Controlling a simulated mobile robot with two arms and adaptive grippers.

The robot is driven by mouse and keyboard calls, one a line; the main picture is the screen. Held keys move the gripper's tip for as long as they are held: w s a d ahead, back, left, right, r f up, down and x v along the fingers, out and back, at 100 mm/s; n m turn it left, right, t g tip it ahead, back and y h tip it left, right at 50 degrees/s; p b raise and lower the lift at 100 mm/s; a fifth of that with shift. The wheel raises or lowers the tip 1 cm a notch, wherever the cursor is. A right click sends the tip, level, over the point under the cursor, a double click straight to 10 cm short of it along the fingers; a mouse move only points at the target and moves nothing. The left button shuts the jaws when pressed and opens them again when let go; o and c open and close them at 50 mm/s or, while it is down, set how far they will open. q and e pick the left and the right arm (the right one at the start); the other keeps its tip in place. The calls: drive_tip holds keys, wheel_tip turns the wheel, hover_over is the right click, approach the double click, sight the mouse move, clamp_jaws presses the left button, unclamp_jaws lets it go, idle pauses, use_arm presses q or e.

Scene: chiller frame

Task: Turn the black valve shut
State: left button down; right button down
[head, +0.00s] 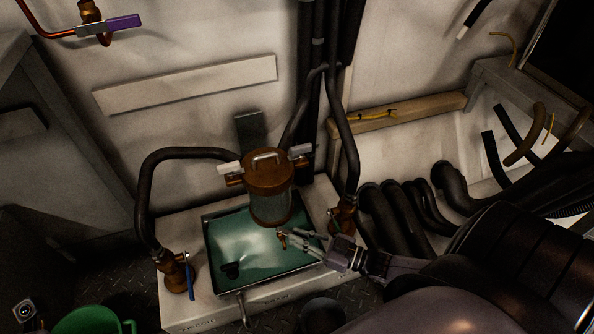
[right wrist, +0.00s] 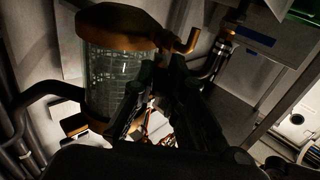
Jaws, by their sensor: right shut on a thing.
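My right gripper (head: 287,237) reaches in from the right, over the green-lined tray (head: 212,249). Its fingers are shut on a small brass fitting (head: 282,242) just below the clear canister (head: 271,207). In the right wrist view my gripper's dark fingers (right wrist: 165,105) are in front of the canister (right wrist: 112,75), and what lies between them is too dark to make out. I cannot tell which part is the black valve. My left gripper is not in view.
A blue-handled brass valve (head: 178,272) stands left of the tray, and another brass valve (head: 343,216) right of it. Thick black hoses (head: 385,215) crowd the right. A purple-handled valve (head: 110,25) is at the upper left, a green bucket (head: 88,321) at the lower left.

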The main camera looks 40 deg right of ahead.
drive_tip(key=c, duration=1.6)
unclamp_jaws()
drive_tip(key=shift+s, duration=0.1)
drive_tip(key=v, duration=1.2)
drive_tip(key=shift+c, duration=0.4)
